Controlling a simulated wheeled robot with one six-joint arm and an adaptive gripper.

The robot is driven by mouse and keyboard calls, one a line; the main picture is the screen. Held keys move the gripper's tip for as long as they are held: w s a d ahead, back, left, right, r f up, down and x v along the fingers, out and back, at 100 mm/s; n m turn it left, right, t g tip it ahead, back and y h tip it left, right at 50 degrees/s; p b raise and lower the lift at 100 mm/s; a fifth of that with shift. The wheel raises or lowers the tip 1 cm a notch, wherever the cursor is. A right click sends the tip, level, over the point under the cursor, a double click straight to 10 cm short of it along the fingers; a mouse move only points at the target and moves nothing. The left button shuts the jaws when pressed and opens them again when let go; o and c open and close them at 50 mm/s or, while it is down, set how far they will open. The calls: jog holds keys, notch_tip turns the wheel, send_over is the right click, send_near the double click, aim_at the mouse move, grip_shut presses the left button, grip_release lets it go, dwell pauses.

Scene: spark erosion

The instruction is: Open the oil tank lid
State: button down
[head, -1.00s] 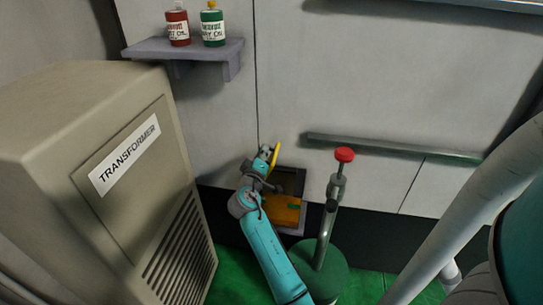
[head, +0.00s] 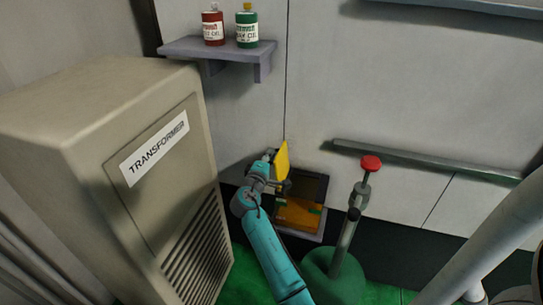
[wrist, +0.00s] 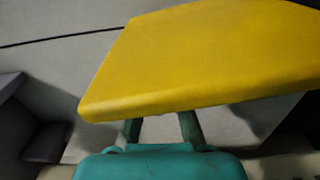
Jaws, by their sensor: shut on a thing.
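The yellow lid (head: 282,161) stands tilted up, clear of the tank opening, at the left end of the oil tank in the head view. The oil tank (head: 303,237) is a low box against the wall, with orange-brown contents and a dark part behind. My gripper (head: 273,166) is at the lid and shut on it. In the wrist view the lid (wrist: 200,55) fills the upper middle. My gripper's fingers (wrist: 160,124) reach up to the lid's lower edge, and their tips are hidden behind it.
A beige transformer cabinet (head: 100,135) stands close on the left. A shelf (head: 215,47) above it holds a red bottle (head: 212,27) and a green bottle (head: 246,28). A green post with a red knob (head: 371,163) stands right of the tank. A rail (head: 430,160) runs along the wall.

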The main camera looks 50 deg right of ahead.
dwell(0.3)
jog(key=c, duration=1.2)
grip_release()
jog(key=shift+a, duration=0.1)
jog(key=v, duration=1.1)
jog(key=shift+s+a, duration=0.15)
jog(key=shift+a, duration=0.25)
